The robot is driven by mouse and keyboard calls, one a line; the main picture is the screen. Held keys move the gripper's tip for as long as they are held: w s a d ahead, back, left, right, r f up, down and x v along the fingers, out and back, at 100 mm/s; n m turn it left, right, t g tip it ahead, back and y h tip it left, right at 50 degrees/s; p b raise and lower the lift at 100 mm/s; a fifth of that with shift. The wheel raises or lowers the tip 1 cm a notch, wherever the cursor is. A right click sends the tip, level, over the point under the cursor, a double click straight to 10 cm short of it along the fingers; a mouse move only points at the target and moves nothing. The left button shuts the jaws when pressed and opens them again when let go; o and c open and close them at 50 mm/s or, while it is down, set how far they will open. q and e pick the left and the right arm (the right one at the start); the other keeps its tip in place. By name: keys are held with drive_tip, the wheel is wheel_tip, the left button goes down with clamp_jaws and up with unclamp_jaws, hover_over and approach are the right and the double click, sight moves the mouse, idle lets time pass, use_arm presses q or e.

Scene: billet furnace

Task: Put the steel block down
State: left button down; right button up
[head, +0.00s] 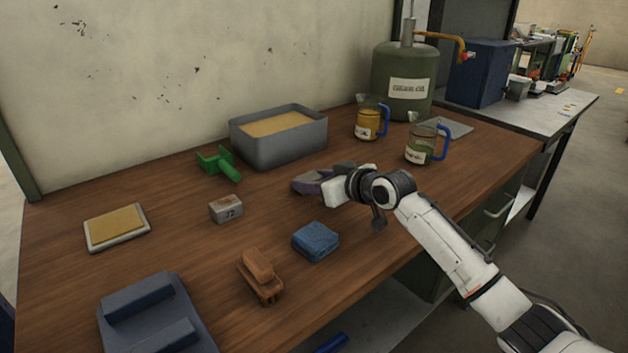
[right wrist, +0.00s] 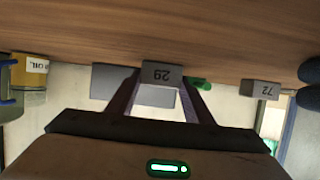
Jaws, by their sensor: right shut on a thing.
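My right gripper (head: 308,186) is low over the middle of the wooden table (head: 75,285). In the right wrist view, which is upside down, its two fingers (right wrist: 162,90) are shut on a grey steel block marked 29 (right wrist: 162,74). I cannot tell whether this block touches the table top. My left gripper is not in view.
Behind the gripper stand a grey sand-filled tub (head: 280,152), a green tool (head: 219,163) and two jugs (head: 366,123) (head: 420,149). In front lie a blue sponge (head: 315,241) and a wooden brush (head: 260,276). Bare table lies between the gripper and block 72.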

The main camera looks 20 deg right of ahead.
drive_tip(key=o, duration=1.6)
drive_tip(key=shift+c, duration=0.2)
drive_tip(key=shift+r, duration=0.1)
drive_tip(key=v, duration=1.2)
